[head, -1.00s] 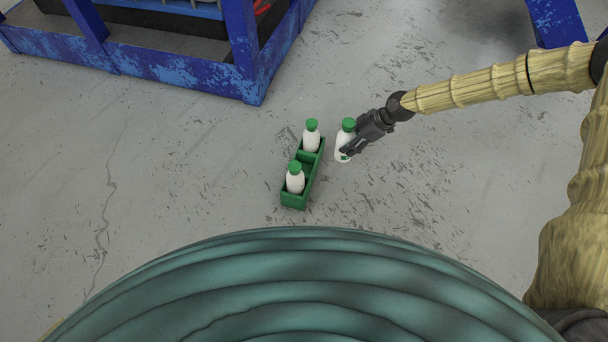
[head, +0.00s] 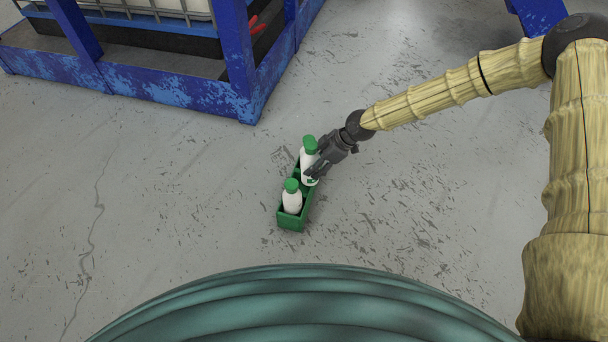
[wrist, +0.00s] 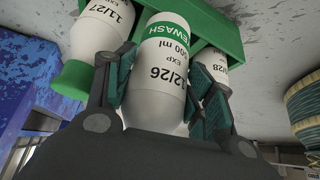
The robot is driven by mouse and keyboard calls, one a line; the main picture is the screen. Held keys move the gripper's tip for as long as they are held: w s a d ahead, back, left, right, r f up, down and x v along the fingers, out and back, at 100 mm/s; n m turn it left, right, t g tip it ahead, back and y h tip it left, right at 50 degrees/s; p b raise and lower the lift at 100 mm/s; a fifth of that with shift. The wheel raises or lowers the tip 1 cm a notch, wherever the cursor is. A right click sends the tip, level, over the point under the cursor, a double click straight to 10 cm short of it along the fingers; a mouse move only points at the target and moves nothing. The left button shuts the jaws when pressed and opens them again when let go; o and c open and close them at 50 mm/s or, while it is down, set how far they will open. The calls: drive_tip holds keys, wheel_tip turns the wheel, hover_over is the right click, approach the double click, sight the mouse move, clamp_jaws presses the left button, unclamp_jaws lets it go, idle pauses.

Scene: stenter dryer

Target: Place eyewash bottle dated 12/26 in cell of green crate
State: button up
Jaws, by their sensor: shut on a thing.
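The white eyewash bottle marked EXP 12/26 (wrist: 165,75) is between the fingers of my gripper (wrist: 160,92), which is shut on it. In the head view the held bottle (head: 308,158) is over or at the middle to far part of the green crate (head: 291,224); I cannot tell how far in it is. My gripper (head: 316,172) reaches it from the right. A green-capped bottle (head: 292,202) stands in the crate's near end. The wrist view shows a bottle marked 11/27 (wrist: 98,30) on the left and another (wrist: 213,62), partly hidden, on the right.
A blue steel frame (head: 190,95) stands on the floor at the upper left, apart from the crate. Grey floor (head: 180,190) around the crate is clear. A teal ribbed shape fills the bottom of the head view.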

sight(304, 165)
drive_tip(key=a+b, duration=0.1)
drive_tip(key=a, duration=0.2)
drive_tip(key=shift+s+a+f, duration=0.15)
drive_tip(key=shift+a, duration=0.05)
drive_tip(key=shift+f+b, duration=1.4)
drive_tip(key=shift+f, duration=0.4)
drive_tip(key=shift+r, duration=0.1)
drive_tip(key=shift+f, duration=0.6)
drive_tip(key=o, duration=1.5)
drive_tip(key=shift+c, duration=0.2)
drive_tip(key=shift+r, duration=0.55)
drive_tip(key=p+v, duration=0.5)
drive_tip(key=v, duration=0.7)
drive_tip(key=shift+p, duration=0.3)
